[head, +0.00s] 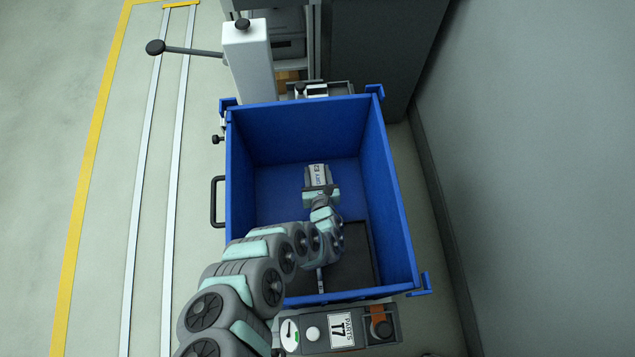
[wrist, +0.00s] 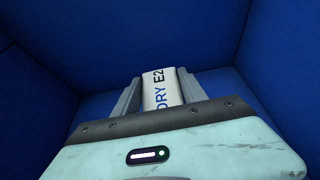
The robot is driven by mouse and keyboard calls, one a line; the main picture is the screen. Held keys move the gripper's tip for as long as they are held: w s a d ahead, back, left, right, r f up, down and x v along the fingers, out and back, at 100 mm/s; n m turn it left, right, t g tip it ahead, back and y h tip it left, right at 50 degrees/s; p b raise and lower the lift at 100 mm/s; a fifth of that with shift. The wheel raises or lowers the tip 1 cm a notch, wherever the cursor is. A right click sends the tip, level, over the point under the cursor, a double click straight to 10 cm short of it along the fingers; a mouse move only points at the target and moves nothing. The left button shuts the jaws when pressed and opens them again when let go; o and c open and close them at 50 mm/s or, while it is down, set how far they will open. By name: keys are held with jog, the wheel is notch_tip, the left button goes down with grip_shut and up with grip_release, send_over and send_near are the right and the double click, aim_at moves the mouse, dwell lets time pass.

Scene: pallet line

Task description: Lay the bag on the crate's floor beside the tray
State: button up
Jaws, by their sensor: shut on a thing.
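The bag is a small white packet with dark blue lettering, at the middle of the blue crate (head: 248,150) in the head view (head: 317,174). In the wrist view the bag (wrist: 160,90) stands between the two grey fingers and its print reads "DRY E2". My gripper (head: 319,188) is shut on the bag, inside the crate. The dark tray (head: 358,262) lies on the crate's floor at the near right, partly hidden by my arm. The bag is beyond the tray, over the bare blue floor. I cannot tell whether the bag touches the floor.
The crate's tall blue walls surround my gripper on all sides. Bare blue floor (head: 275,185) shows at the far and left part. A white post (head: 247,65) rises behind the crate.

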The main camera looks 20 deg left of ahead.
aim_at(318, 179)
notch_tip(318, 179, down, 5)
jog(key=b, duration=0.2)
jog(key=shift+d+r+b, duration=0.1)
jog(key=shift+r+b, duration=0.05)
jog(key=shift+b, duration=0.25)
jog(key=shift+r, duration=0.2)
jog(key=shift+w, duration=0.1)
jog(key=shift+f, duration=0.15)
jog(key=o, duration=1.4)
jog(key=shift+c, duration=0.2)
jog(key=shift+f, duration=0.1)
jog(key=shift+r, duration=0.3)
jog(key=shift+p+v, duration=1.65)
jog(key=shift+v, duration=1.1)
